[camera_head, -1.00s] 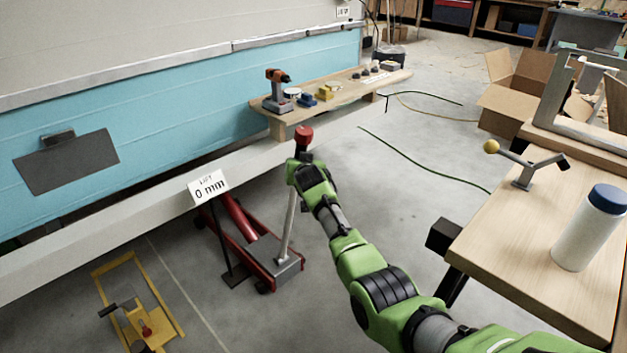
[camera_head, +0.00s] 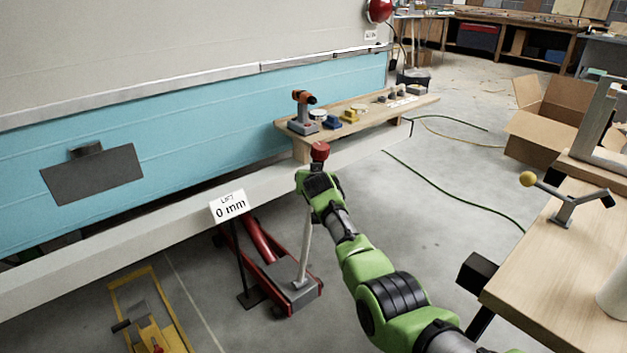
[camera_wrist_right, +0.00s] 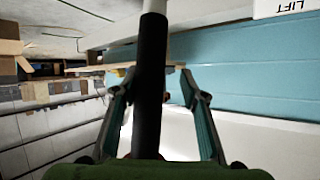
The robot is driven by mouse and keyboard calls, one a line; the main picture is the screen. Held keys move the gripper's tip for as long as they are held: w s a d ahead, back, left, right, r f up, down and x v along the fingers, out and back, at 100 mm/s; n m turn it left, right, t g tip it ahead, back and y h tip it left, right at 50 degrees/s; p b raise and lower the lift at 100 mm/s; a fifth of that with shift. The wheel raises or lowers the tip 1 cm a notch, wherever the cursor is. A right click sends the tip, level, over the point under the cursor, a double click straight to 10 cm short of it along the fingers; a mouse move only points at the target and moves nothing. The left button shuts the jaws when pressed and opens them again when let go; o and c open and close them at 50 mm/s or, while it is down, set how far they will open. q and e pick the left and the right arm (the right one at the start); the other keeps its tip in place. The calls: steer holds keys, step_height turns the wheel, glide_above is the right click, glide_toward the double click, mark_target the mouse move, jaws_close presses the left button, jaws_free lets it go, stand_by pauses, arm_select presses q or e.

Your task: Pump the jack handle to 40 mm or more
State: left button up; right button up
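The red floor jack (camera_head: 265,246) stands on the concrete floor below the camper's pale lower rail. Its grey handle (camera_head: 306,245) rises nearly upright from the jack's rear. A red knob (camera_head: 320,150) shows just above my right gripper (camera_head: 318,176), probably the handle's top. The sign (camera_head: 229,205) beside the jack reads 0 mm. In the right wrist view, the handle's black grip (camera_wrist_right: 151,85) lies between the two fingers of my right gripper (camera_wrist_right: 155,95). Gaps show on both sides of the grip, so the fingers look open around it. My left gripper is out of view.
A wooden bench (camera_head: 370,115) with a drill and small items stands along the blue camper wall. A wooden table (camera_head: 560,260) is at right. A yellow frame (camera_head: 152,310) lies on the floor at left. A green hose (camera_head: 455,192) crosses open floor.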

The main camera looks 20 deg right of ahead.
steer(key=shift+s+d, duration=0.2)
steer(key=shift+s, duration=0.15)
steer(key=v, duration=1.1)
steer(key=shift+s+a+r, duration=0.2)
steer(key=shift+d, duration=0.1)
